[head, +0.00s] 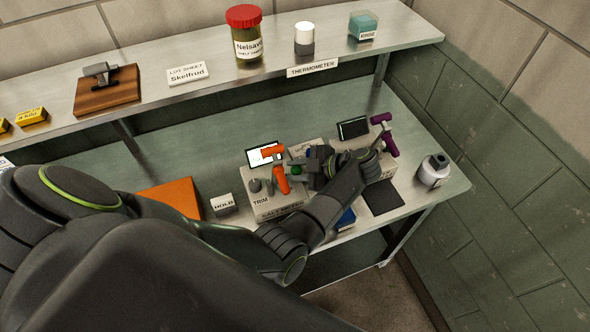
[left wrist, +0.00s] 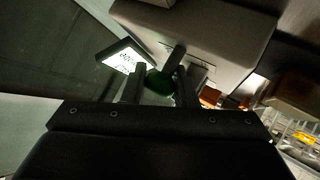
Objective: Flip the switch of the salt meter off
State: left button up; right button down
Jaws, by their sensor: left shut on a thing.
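The salt meter (head: 282,208) is a pale box on the bench, with a lit screen (head: 262,153) at its back and a dark TRIM knob (head: 255,185). Its switch lever ends in a green ball knob (head: 297,170). My left gripper (head: 306,167) reaches it from the right. In the left wrist view the green knob (left wrist: 158,84) sits between the two fingers of the left gripper (left wrist: 160,90), which are shut on it. The lit screen (left wrist: 120,60) shows there beside the fingers. The arm hides part of the meter's right side. My right gripper does not show.
An orange-handled part (head: 282,180) stands close left of the gripper. A second device with a dark screen (head: 353,128) and a purple-handled part (head: 385,135) is at right. A shelf (head: 215,90) runs behind.

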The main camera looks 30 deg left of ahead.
aim_at(297, 168)
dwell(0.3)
pick_arm(q)
jog(key=o, duration=1)
jog(key=shift+d, duration=0.1)
notch_tip(297, 168, up, 6)
jog(key=p, duration=0.5)
notch_tip(297, 168, up, 2)
jog(key=shift+r, duration=0.95)
jog(key=shift+r, duration=0.1)
